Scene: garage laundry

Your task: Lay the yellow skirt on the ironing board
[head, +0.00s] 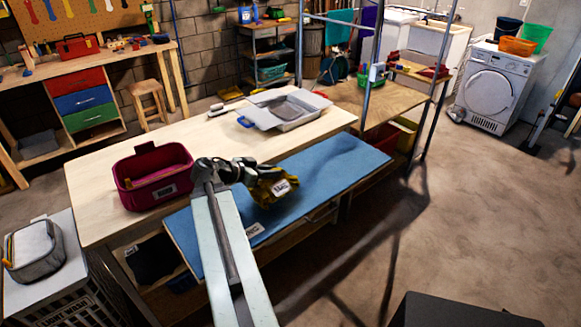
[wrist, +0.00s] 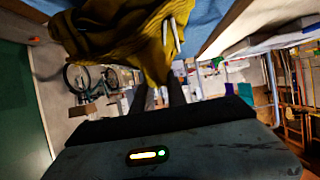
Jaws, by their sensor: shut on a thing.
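The yellow skirt (head: 272,190) is a bunched dark-yellow cloth with a white tag, in the middle of the head view. My gripper (head: 256,172) is shut on it, and the cloth hangs from the fingers over the ironing board. The blue ironing board (head: 335,165) is a long flat surface along the front of the wooden table. Whether the skirt's lower edge touches the board cannot be told. In the wrist view the yellow skirt (wrist: 115,32) fills the top middle, beyond my gripper (wrist: 160,88), with blue board surface behind it.
A magenta bin (head: 152,180) and a grey tray (head: 285,110) stand on the wooden table (head: 220,135) behind the board. A metal shelf post rises near the board's right end. The floor (head: 480,220) at the right is clear.

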